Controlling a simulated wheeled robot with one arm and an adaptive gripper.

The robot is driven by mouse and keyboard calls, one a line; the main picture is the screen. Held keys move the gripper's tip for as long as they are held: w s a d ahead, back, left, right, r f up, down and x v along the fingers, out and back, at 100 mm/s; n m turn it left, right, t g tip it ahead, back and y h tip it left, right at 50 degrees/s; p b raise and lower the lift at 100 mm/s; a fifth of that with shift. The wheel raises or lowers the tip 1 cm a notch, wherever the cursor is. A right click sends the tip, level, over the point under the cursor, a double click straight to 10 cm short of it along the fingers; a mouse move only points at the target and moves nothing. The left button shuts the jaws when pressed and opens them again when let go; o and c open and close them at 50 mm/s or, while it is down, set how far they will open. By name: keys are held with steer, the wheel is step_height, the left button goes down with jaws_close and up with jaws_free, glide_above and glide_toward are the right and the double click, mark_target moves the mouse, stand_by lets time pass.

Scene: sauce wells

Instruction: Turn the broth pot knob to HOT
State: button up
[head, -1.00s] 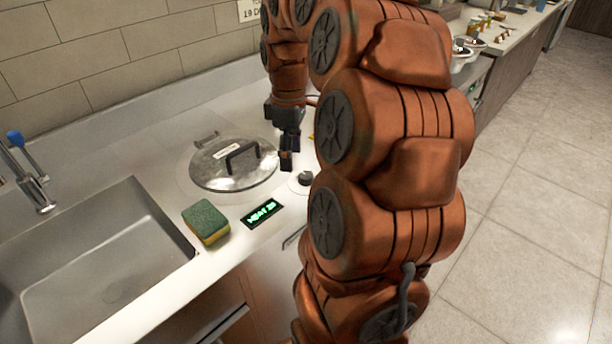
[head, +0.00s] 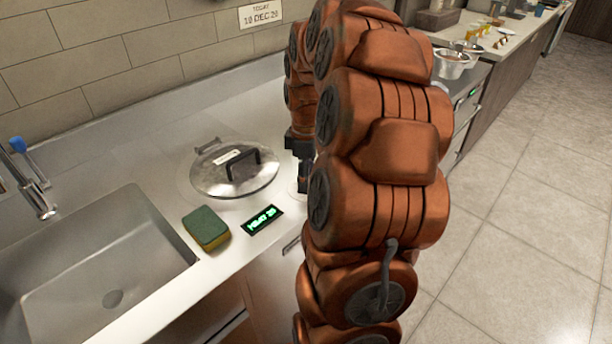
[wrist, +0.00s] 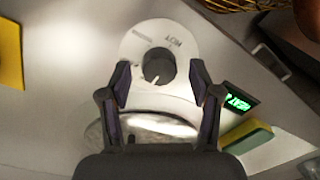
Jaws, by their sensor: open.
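The black broth pot knob (wrist: 158,66) sits on a round white dial plate (wrist: 136,45) in the wrist view. Its white mark points toward the bottom of that picture, while the HOT label is at the plate's upper right. My gripper (wrist: 160,74) is open, with one finger on each side of the knob and gaps visible; its height above the knob is unclear. In the head view my gripper (head: 304,184) is partly behind my arm, and the knob is hidden. The lidded pot (head: 235,170) is set in the counter left of my gripper.
A display (head: 262,220) with green text, seemingly HEAT and digits, lies in front of the pot. A green and yellow sponge (head: 206,228) lies beside it. The sink (head: 100,270) is at left. A yellow object (wrist: 10,52) shows at the wrist view's left edge.

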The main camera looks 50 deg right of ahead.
steer(key=shift+f, duration=0.3)
steer(key=shift+c, duration=0.2)
steer(key=c, duration=1.1)
